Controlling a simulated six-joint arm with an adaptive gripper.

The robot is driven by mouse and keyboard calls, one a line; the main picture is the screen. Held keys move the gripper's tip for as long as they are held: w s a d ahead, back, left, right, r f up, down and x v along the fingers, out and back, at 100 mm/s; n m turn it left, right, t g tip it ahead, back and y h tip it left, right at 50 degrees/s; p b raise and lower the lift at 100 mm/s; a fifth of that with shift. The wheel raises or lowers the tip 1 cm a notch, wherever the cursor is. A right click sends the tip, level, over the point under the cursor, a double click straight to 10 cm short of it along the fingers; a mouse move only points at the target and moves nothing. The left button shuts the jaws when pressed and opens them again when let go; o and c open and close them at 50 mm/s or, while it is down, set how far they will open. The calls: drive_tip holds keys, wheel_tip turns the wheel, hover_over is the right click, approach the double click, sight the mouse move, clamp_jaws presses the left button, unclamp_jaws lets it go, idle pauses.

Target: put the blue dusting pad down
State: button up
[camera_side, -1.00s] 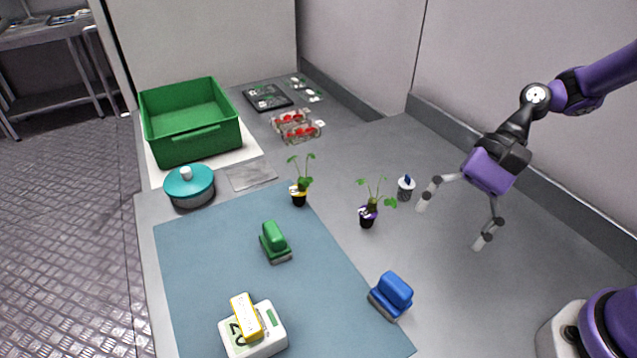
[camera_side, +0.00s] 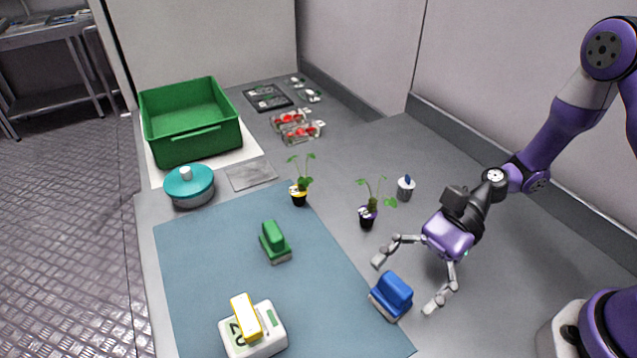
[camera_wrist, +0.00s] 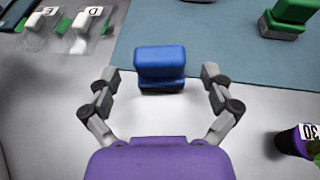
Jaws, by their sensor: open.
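The blue dusting pad (camera_side: 393,291) sits upright on its grey base at the right edge of the blue-grey mat (camera_side: 190,255). My gripper (camera_side: 406,284) is open, low and close to the pad on its right side in the side view. In the wrist view the pad (camera_wrist: 161,66) lies ahead, centred between the two spread fingers (camera_wrist: 160,88). I see no finger pressed against it.
A green pad (camera_side: 275,240) stands on the mat. A yellow block (camera_side: 246,316) rests on a white device (camera_side: 267,341). Two potted plants (camera_side: 368,216) (camera_side: 299,196) and a small grey cup (camera_side: 405,189) stand near my arm. A green crate (camera_side: 195,148) is at the back.

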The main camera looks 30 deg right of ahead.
drive_tip(key=shift+x, duration=0.8)
drive_tip(key=c, duration=1.3)
